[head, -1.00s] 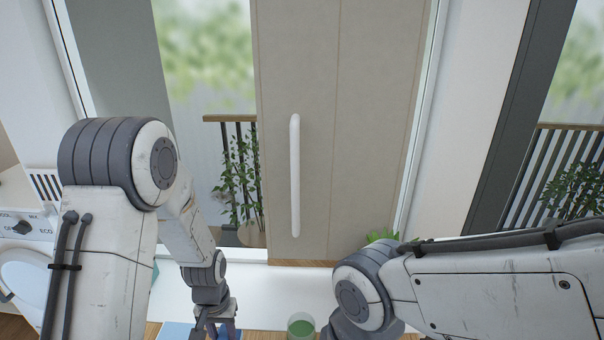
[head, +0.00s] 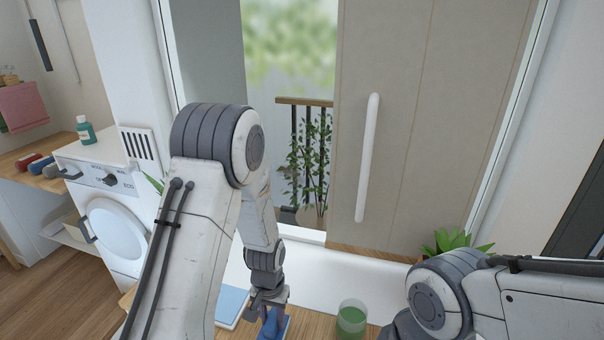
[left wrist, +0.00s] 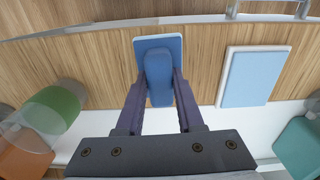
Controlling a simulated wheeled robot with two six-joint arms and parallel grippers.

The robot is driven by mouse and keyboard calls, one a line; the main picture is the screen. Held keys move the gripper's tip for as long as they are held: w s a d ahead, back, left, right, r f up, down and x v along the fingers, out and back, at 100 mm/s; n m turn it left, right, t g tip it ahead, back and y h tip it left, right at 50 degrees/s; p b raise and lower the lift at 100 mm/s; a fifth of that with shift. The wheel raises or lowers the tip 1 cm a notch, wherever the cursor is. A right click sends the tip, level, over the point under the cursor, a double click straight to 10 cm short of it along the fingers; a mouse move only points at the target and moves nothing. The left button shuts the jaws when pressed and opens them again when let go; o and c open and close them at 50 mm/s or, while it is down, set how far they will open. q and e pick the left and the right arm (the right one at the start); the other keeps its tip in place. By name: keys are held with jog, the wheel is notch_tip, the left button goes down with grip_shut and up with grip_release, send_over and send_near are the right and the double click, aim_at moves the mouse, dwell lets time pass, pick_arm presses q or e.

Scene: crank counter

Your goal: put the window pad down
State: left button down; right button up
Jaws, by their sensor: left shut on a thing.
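The window pad is a blue pad (left wrist: 174,43) with a thick blue grip, and it shows best in the left wrist view. My left gripper (left wrist: 160,85) has a finger on each side of the grip and is shut on it. In the head view the left gripper (head: 270,307) points down over the wooden counter, with part of the blue pad (head: 284,326) showing under it. I cannot tell whether the pad touches the counter. My right arm shows at the lower right, but its gripper is out of view.
A flat light-blue mat with a white edge (head: 231,304) lies beside the pad on the counter (left wrist: 208,62). A glass with green contents (head: 351,319) stands to the right. A tall panel with a white handle (head: 368,158) rises behind. A washing machine (head: 118,222) stands at left.

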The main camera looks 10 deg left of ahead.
pick_arm(q)
jog(key=shift+d, duration=0.1)
jog(key=shift+d, duration=0.15)
jog(key=w+r+p, duration=0.4)
jog(key=r, duration=0.3)
jog(key=f+p, duration=0.1)
jog(key=f, duration=0.4)
jog(key=a+f+p, duration=0.1)
jog(key=f, duration=0.2)
jog(key=shift+w+f+p, duration=0.3)
jog(key=shift+f, duration=0.45)
jog(key=shift+f, duration=0.1)
